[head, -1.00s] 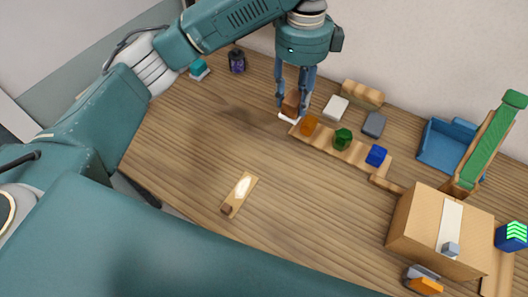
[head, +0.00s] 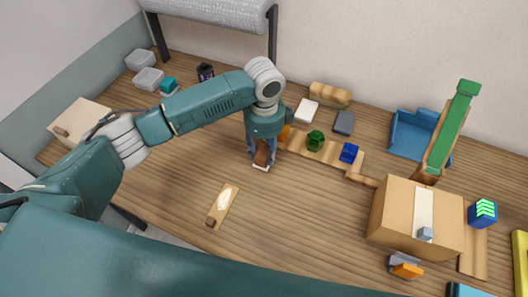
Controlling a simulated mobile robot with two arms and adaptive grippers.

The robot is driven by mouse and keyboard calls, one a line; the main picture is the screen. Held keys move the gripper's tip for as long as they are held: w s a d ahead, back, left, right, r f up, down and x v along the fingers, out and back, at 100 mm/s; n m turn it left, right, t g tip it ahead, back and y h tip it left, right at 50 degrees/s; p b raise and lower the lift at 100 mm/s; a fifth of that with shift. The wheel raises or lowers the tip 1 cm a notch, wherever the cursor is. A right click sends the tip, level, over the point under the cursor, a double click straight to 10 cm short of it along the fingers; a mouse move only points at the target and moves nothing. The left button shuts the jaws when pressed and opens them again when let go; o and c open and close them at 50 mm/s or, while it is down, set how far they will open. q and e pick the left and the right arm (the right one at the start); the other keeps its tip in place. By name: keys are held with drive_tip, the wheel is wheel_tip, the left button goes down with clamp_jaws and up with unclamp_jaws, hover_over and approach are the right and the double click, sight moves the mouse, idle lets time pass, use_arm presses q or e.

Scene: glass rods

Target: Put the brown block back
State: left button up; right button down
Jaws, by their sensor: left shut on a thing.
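My left gripper (head: 262,160) points down and is shut on the brown block (head: 262,153), left of and a little in front of the wooden strip (head: 327,152). A thin white piece (head: 260,168) shows at the fingertips. I cannot tell whether the block touches the table. On the strip are an orange block (head: 284,132), partly hidden by my gripper, a green block (head: 315,141) and a blue block (head: 349,152). A small wooden board (head: 222,206) with a pale oval and a dark brown piece (head: 211,223) lies in front. My right gripper is not in view.
A cardboard box (head: 390,210) stands at the right, with a blue bin (head: 408,140) and a green ramp (head: 447,130) behind it. White (head: 306,111) and grey (head: 344,122) blocks lie behind the strip. The table is clear between the small board and the box.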

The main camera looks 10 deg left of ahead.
use_arm(q)
drive_tip(key=shift+f, duration=0.85)
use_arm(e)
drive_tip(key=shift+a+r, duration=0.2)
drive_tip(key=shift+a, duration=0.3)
use_arm(q)
drive_tip(key=shift+f, duration=0.15)
drive_tip(key=o, duration=1)
drive_tip(key=shift+o, duration=0.2)
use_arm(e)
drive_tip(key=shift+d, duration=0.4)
